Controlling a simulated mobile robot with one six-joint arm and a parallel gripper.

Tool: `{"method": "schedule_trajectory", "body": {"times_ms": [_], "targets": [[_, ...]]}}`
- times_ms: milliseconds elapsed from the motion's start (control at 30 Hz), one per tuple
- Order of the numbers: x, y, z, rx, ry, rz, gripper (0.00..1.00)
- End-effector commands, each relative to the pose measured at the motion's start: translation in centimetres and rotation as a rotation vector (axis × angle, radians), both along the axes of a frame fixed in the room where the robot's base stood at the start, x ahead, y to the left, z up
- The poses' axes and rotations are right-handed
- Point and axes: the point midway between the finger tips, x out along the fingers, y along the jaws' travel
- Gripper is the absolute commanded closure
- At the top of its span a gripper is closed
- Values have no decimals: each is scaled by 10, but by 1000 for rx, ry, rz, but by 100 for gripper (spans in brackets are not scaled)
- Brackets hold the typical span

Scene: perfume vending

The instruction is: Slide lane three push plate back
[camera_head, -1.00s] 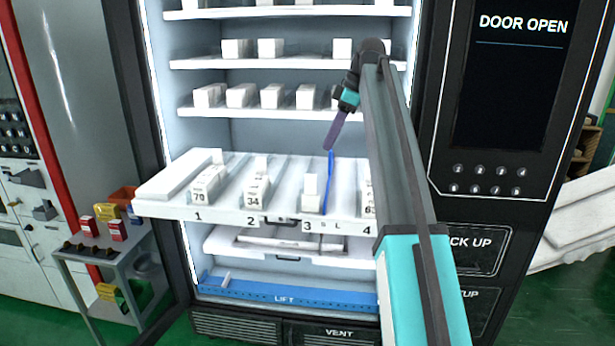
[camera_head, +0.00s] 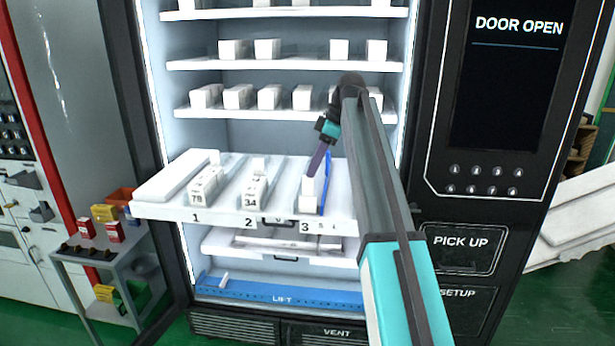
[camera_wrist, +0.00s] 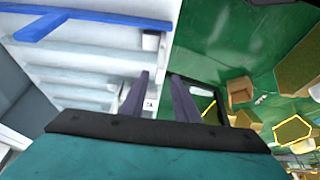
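The pulled-out white shelf tray (camera_head: 285,223) carries numbered lanes. In lane three a small white upright push plate (camera_head: 308,187) stands near the front, above the 3 label, with a blue divider (camera_head: 326,172) to its right. My gripper (camera_head: 311,174) reaches down from the upper right, its tips at the plate's top edge in the picture; I cannot tell whether they touch. In the wrist view my two purple fingers (camera_wrist: 159,75) are apart with nothing between them. The blue divider (camera_wrist: 90,17) also shows there. My arm hides lane four.
White boxes stand in lane one (camera_head: 205,186) and lane two (camera_head: 254,192). Fixed shelves with boxes (camera_head: 269,96) are above and behind. A blue lift bar (camera_head: 281,292) lies below. The black door-side panel (camera_head: 505,90) is at right, a small side table (camera_head: 100,250) at left.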

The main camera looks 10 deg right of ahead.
Motion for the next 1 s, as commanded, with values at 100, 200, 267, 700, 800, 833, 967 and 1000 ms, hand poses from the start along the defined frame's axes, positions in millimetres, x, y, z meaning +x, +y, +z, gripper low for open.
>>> {"method": "schedule_trajectory", "body": {"times_ms": [100,200,267,700,800,833,967,1000], "targets": [[1,6,-15,1,2,1,72],[2,11,-26,0,1,0,72],[3,13,-32,1,2,1,72],[6,20,-48,1,-1,1,72],[6,20,-48,1,-1,2,72],[6,20,-48,1,0,2,72],[6,21,-48,1,0,2,94],[6,21,-48,1,0,2,100]]}}
